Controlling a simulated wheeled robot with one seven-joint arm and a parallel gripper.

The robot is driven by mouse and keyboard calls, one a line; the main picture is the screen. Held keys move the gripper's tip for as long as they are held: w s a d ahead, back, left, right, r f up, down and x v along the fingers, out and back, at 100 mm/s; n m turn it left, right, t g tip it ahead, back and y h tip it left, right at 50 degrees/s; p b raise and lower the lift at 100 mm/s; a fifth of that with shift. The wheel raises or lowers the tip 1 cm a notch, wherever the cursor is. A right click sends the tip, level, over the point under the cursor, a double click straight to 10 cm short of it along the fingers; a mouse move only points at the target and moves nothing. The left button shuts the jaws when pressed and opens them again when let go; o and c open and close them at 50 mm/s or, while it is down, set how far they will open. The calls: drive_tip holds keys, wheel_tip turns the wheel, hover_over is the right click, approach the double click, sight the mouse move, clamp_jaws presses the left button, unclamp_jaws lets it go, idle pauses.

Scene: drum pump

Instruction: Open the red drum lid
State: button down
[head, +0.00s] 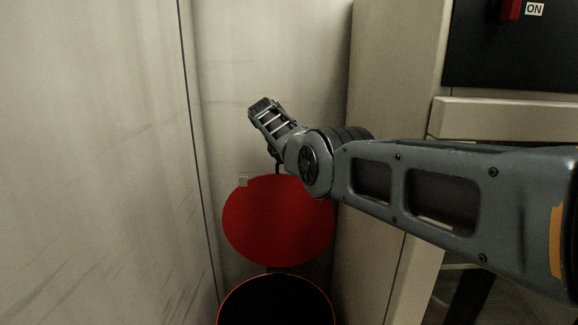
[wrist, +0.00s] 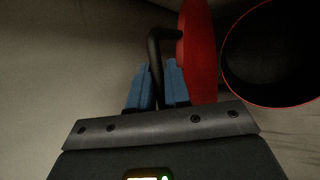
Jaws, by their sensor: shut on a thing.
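The red drum lid (head: 275,222) stands raised, nearly upright, behind the open mouth of the drum (head: 277,302). In the wrist view the lid (wrist: 198,55) shows edge-on beside the drum's dark opening (wrist: 275,55). My gripper (wrist: 158,70) is shut on the lid's black handle (wrist: 154,45), with its blue fingers on either side of the bar. In the head view my wrist is above the lid's top edge, and my fingertips are mostly hidden there.
A pale wall (head: 90,170) rises close on the left. A beige cabinet (head: 392,75) stands on the right, with a dark panel (head: 475,50) carrying a red switch (head: 511,9) and an "ON" label. The lid and drum sit in the narrow corner between them.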

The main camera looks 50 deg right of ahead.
drive_tip(key=shift+w+d, duration=0.15)
drive_tip(key=c, duration=1.2)
unclamp_jaws()
drive_tip(key=shift+o, duration=0.2)
drive_tip(key=v, duration=0.7)
drive_tip(key=shift+a+r, duration=0.25)
drive_tip(key=shift+r, duration=0.05)
